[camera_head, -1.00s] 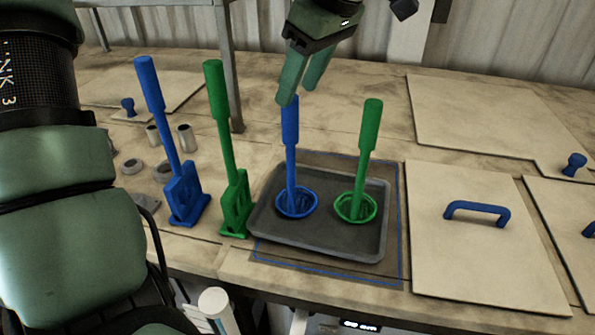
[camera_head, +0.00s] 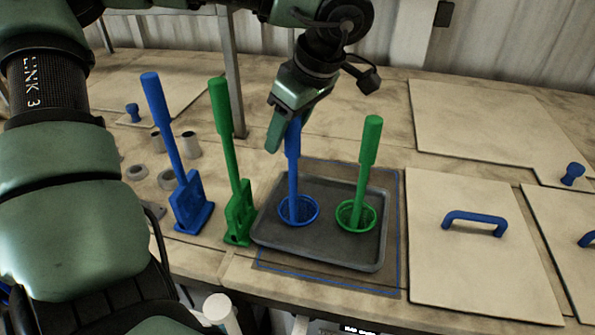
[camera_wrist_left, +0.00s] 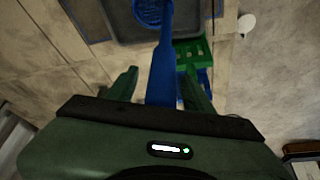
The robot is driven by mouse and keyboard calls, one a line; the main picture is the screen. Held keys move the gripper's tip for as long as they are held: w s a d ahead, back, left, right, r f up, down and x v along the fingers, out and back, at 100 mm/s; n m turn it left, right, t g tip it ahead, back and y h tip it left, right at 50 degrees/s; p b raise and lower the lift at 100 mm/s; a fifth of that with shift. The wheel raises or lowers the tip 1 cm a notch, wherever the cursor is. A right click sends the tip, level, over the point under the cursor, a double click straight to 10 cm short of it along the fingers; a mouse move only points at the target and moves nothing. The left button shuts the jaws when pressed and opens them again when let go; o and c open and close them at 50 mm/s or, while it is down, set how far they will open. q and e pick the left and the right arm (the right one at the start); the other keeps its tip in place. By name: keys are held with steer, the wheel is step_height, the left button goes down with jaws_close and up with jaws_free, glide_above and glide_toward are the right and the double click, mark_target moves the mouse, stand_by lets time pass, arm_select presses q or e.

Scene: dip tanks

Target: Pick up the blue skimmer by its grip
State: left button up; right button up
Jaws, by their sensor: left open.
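The blue skimmer (camera_head: 293,180) stands upright in the dark grey tray (camera_head: 325,248), its round basket at the bottom and its thick grip at the top. My left gripper (camera_head: 283,135) is at the grip, and its finger hides part of the grip's top. In the left wrist view the blue skimmer (camera_wrist_left: 163,60) runs up between the two spread fingers of my left gripper (camera_wrist_left: 160,85); the fingers stand apart from it on both sides. A green skimmer (camera_head: 363,180) stands in the same tray to the right. My right gripper is not in view.
A blue paddle-like tool (camera_head: 187,195) and a green one (camera_head: 235,190) stand left of the tray. A lid with a blue handle (camera_head: 475,222) lies to the right. Metal cups and rings (camera_head: 190,145) sit at the left.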

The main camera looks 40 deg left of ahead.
arm_select(q)
jaws_close()
steer(key=shift+r, duration=0.1)
stand_by(1.2)
